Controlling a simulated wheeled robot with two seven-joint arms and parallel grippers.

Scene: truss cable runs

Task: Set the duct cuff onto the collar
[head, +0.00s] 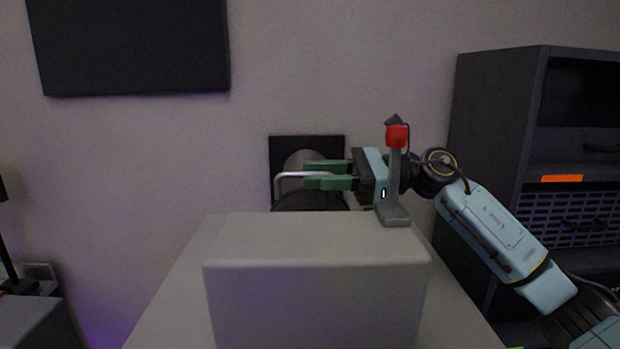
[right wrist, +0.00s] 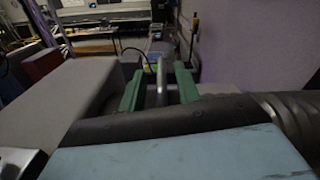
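A grey metal handle bar (head: 290,176) shows at the back, in front of a dark square wall plate (head: 333,142) with a grey round piece (head: 298,158) that looks like the collar. A dark rounded shape (head: 308,203), perhaps the cuff or duct, lies under the bar, partly hidden by the grey box. My right gripper (head: 325,175) has its green fingers apart at the bar's right end. In the right wrist view the bar (right wrist: 161,75) stands between the fingers (right wrist: 158,90) with gaps on both sides. A dark ribbed duct (right wrist: 298,112) is at right. My left gripper is not in view.
A large grey box (head: 315,285) fills the front middle. A grey post with a red top (head: 397,137) stands at its back right, in front of my right gripper. A dark shelf unit (head: 495,130) stands at right. A dark panel (head: 128,45) hangs at upper left.

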